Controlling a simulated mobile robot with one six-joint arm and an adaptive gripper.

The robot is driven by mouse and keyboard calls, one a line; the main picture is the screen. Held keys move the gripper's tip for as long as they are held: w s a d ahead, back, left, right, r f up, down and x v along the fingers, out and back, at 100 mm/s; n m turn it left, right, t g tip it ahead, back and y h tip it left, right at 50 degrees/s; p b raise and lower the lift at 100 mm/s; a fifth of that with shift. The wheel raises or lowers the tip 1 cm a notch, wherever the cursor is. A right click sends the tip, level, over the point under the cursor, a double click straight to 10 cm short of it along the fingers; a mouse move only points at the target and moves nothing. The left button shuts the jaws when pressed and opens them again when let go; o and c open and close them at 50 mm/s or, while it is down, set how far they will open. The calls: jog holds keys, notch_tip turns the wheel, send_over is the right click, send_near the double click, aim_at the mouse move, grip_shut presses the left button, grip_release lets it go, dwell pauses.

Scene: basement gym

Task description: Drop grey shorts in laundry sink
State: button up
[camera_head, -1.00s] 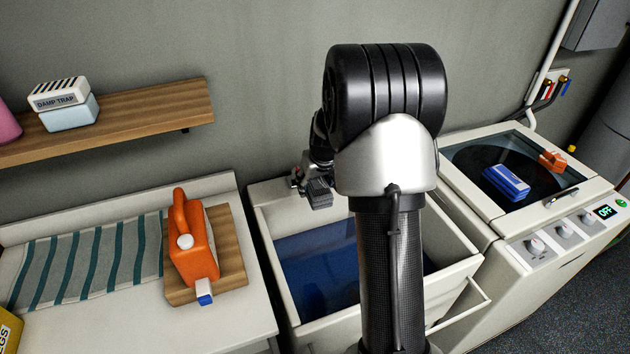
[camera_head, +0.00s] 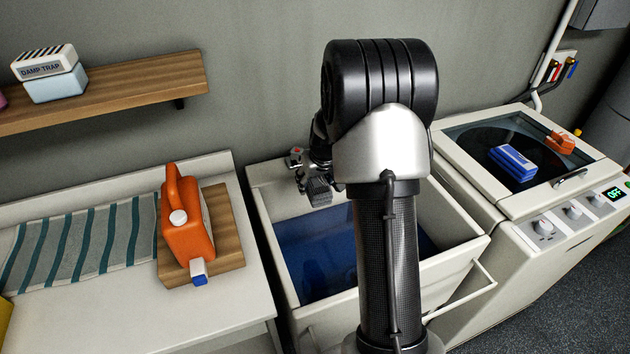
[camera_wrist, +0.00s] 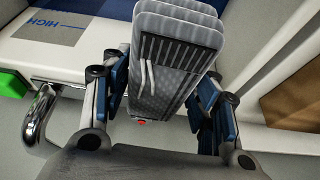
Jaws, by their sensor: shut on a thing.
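The grey shorts (camera_head: 319,190) are a small folded, ribbed bundle at the back part of the laundry sink (camera_head: 285,290), in the head view. The sink is a pale tub with a deep blue interior. My gripper (camera_wrist: 160,88) is shut on the shorts, with blue-padded fingers on both sides of the bundle in the wrist view (camera_wrist: 175,60). In the head view my arm hides the middle of the sink and part of my gripper. The shorts look held above the tub; their exact height I cannot tell.
Left of the sink, an orange jug (camera_head: 187,225) stands on a wooden board (camera_head: 232,240) on the counter. A striped cloth (camera_head: 80,250) lies beside it. A shelf (camera_head: 120,95) hangs above.

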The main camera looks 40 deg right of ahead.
jog(key=o, duration=1.2)
jog(key=v, duration=1.2)
jog(key=shift+r, duration=0.1)
jog(key=s+a+r+n, duration=0.1)
jog(key=s+a+r, duration=0.35)
jog(key=a, duration=0.35)
jog(key=s+a+r+n, duration=0.1)
jog(key=s+a+r, duration=0.35)
jog(key=a, duration=0.25)
jog(key=s+a, duration=0.4)
jog(key=s, duration=0.4)
jog(key=s+a+n+y, duration=0.1)
jog(key=s+a, duration=0.4)
jog(key=s, duration=0.3)
jog(key=shift+s+a+f, duration=0.3)
